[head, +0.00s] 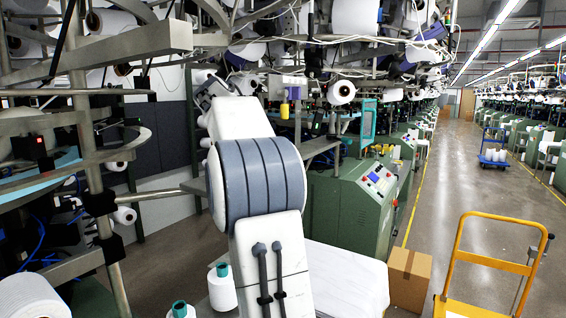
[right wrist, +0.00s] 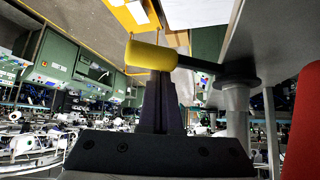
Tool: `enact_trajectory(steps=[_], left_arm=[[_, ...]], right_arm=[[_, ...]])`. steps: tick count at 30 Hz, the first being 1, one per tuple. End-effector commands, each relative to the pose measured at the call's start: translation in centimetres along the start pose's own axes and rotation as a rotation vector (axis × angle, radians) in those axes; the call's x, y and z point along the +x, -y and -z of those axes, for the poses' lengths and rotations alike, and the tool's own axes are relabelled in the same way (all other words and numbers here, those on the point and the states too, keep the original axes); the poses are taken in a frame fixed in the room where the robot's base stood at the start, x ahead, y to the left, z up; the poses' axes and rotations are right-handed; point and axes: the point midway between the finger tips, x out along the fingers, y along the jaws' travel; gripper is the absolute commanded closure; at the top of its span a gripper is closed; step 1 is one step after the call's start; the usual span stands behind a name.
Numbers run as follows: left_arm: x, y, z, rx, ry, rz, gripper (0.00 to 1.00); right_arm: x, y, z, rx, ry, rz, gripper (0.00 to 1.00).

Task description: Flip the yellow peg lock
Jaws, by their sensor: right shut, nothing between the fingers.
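The yellow peg lock (right wrist: 150,55) shows in the right wrist view as a short yellow cylinder on a dark lever (right wrist: 212,66). The lever runs right to a round dark clamp on a grey post. My right gripper (right wrist: 164,78) is shut and empty, its dark fingers pointing up at the yellow cylinder. The fingertips overlap its lower edge in the picture; I cannot tell whether they touch it. In the head view a white arm of mine with a blue-grey joint fills the middle, and I cannot make out its fingers. My left gripper is not in view.
Knitting machine frames and yarn cones crowd the left and top of the head view. A green control cabinet (head: 350,205), a cardboard box (head: 408,277) and a yellow trolley (head: 490,262) stand to the right. The aisle floor (head: 440,185) is mostly clear. A red part (right wrist: 304,125) edges the wrist view.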

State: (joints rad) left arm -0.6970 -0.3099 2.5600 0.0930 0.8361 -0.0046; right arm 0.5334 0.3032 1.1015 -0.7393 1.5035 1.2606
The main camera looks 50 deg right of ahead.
Motion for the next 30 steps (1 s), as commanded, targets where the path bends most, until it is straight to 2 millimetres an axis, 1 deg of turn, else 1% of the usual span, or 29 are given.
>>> enact_trajectory(steps=[4, 7, 11, 12, 13, 15, 21, 25, 30], left_arm=[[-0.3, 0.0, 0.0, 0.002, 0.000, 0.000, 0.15], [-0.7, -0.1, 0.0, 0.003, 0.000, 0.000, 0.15], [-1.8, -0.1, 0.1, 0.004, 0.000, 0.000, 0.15], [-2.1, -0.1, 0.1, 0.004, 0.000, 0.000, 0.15], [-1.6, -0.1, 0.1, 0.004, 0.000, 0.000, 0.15], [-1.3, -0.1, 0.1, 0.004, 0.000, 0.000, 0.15], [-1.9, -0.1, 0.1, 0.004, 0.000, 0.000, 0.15], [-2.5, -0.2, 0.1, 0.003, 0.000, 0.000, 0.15], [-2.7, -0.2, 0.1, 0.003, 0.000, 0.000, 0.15]], right_arm=[[0.1, 0.2, 0.2, 0.000, 0.000, -0.001, 1.00], [0.3, 0.1, 0.9, -0.001, 0.001, -0.001, 1.00], [0.9, 0.0, 2.8, -0.002, 0.000, 0.001, 1.00], [1.2, -0.1, 3.5, -0.003, 0.000, 0.002, 1.00], [0.6, 0.3, 3.1, -0.005, -0.002, 0.010, 1.00], [-1.1, 0.7, 2.8, -0.007, -0.002, 0.013, 1.00], [-5.6, 1.5, 2.8, -0.011, -0.001, 0.015, 1.00], [-7.5, 1.8, 2.8, -0.011, -0.001, 0.013, 1.00], [-8.6, 1.9, 2.8, -0.011, 0.000, 0.010, 1.00]])
